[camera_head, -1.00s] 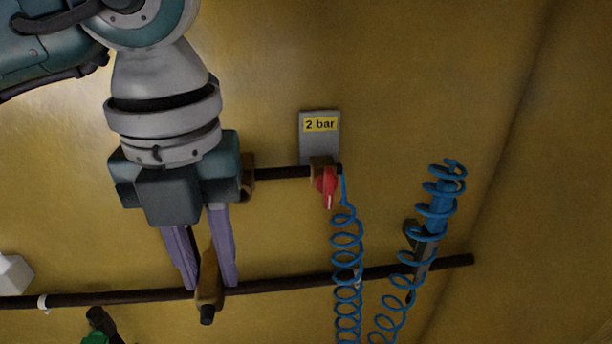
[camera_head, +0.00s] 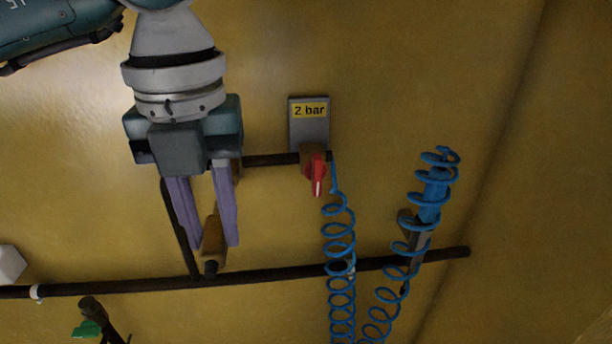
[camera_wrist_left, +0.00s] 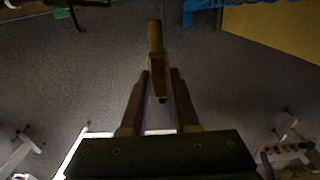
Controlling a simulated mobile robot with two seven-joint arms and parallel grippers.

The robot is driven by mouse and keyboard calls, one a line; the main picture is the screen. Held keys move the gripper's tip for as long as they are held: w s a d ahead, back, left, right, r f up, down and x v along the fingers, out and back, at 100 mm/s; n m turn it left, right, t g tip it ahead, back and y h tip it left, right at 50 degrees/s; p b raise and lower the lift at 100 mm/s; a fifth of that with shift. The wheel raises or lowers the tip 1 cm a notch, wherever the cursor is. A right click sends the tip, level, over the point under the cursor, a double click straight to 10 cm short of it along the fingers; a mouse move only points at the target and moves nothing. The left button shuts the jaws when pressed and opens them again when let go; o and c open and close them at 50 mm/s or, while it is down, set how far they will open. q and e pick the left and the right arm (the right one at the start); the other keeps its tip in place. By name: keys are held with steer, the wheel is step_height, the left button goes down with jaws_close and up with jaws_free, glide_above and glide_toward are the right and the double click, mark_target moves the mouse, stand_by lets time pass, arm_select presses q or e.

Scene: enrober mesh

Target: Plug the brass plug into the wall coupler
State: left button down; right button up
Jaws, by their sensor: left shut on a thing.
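My left gripper (camera_head: 214,243) is shut on the brass plug (camera_head: 213,240), whose dark tip points down and toward the camera in the head view. In the left wrist view the plug (camera_wrist_left: 156,60) stands out beyond the fingers (camera_wrist_left: 160,98). A brass fitting (camera_head: 238,170) on the wall pipe shows partly behind the gripper body; it may be the wall coupler, but I cannot tell for sure. The plug appears apart from it, below it in the picture. My right gripper is not in view.
A grey plate marked "2 bar" (camera_head: 309,122) and a red valve handle (camera_head: 316,175) are right of the gripper. A blue coiled hose (camera_head: 339,245) hangs there. A dark pipe (camera_head: 290,273) crosses the yellow wall. A green-handled part (camera_head: 86,329) is lower left.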

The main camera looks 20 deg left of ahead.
mark_target(217, 212)
arm_select(q)
steer(key=shift+w+a+b, duration=0.35)
steer(key=shift+w+a, duration=0.15)
steer(key=shift+w, duration=0.5)
steer(key=shift+a, duration=0.1)
steer(key=shift+w+a, duration=0.1)
steer(key=shift+w, duration=0.1)
stand_by(0.8)
steer(key=shift+w+a+b, duration=0.55)
steer(key=shift+w+b, duration=0.1)
steer(key=shift+w, duration=0.25)
steer(key=shift+w+a+b, duration=0.55)
steer(key=shift+w+b, duration=0.1)
steer(key=shift+w, duration=0.2)
steer(key=shift+s, duration=0.1)
steer(key=shift+s+d+r+p, duration=0.15)
steer(key=shift+s+d+p, duration=0.1)
steer(key=shift+p, duration=0.15)
steer(key=shift+s+d+p, duration=0.4)
steer(key=shift+s, duration=0.25)
steer(key=shift+s+d+p, duration=0.35)
steer(key=shift+s, duration=0.3)
